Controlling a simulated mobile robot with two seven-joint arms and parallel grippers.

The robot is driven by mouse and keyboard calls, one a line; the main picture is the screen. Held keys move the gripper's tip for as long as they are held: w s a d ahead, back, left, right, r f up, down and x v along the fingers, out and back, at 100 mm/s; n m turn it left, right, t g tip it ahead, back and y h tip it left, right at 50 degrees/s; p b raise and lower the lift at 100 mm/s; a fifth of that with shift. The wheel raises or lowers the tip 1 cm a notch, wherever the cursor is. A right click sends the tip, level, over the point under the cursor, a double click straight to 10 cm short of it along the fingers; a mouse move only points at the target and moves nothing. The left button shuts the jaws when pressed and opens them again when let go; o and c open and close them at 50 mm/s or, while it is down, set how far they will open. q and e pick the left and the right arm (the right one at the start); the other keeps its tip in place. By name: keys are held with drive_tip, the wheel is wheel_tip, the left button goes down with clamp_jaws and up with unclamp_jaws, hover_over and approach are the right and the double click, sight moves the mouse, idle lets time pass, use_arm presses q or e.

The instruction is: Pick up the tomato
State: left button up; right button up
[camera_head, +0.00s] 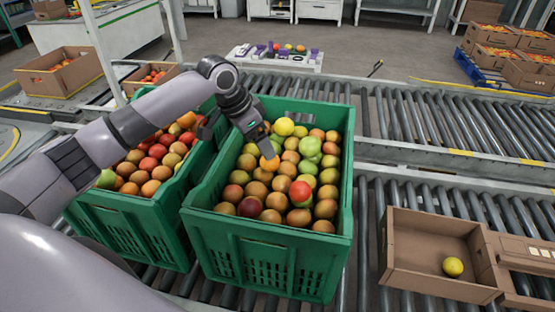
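Many tomatoes, red, orange, brownish, yellow and green, fill a green crate (265,262) in the middle. Several red-orange ones fill a second green crate (128,222) to its left. Which tomato the task means cannot be told. My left gripper (268,152) reaches in from the left and points down over the middle crate's back left part. Its tip is close to an orange tomato (272,162); whether it touches is unclear. Its dark fingers partly blend together, so their opening is hard to see. A lone yellow tomato (453,267) lies in a cardboard box (418,228) at the right. My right gripper is out of view.
The green crates stand on a roller conveyor (365,250); another conveyor (440,122) runs behind. A second cardboard box (525,258) adjoins the first box. A white tray (275,57) with small items stands at the back. Rollers between the middle crate and the box are clear.

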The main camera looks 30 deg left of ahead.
sight(272, 165)
use_arm(q)
drive_tip(key=x, duration=0.6)
drive_tip(key=shift+s+f+b, duration=0.2)
drive_tip(key=shift+f+b, duration=0.15)
drive_tip(key=shift+f, duration=0.2)
drive_tip(key=shift+c, duration=0.3)
drive_tip(key=c, duration=0.8)
